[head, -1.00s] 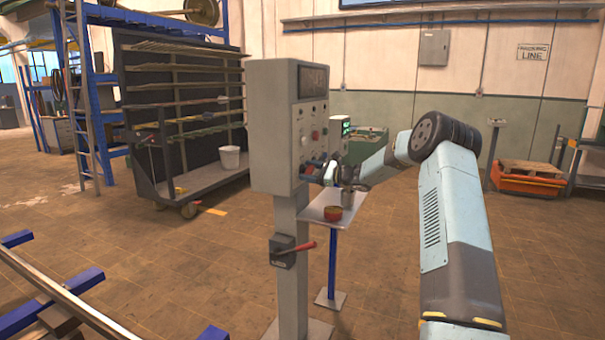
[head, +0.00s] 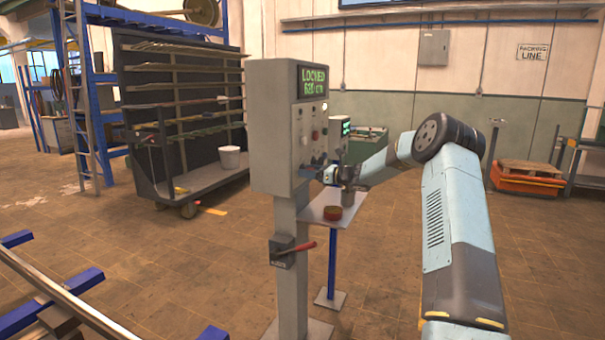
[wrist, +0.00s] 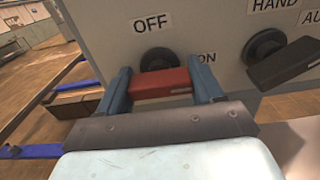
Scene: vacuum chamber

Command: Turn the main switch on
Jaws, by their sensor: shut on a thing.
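The main switch, a red handle (wrist: 160,84) on a round black base, sits on the grey control panel under an OFF label (wrist: 152,23). An ON label (wrist: 207,57) shows to its right, partly hidden by a finger. The handle lies about level in the wrist view, with a pale mark near its right end. My gripper (wrist: 162,88) is shut on this handle, one blue-grey finger at each end. In the head view my gripper (head: 318,174) is at the lower front of the control cabinet (head: 272,130). The cabinet's display (head: 312,80) is lit green and reads LOCKED above a number.
A black selector knob (wrist: 285,62) with a HAND label is close on the right. A small side table (head: 318,212) with a red-brown round container (head: 333,213) stands below my arm. A red lever (head: 297,249) sticks out from the cabinet's post.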

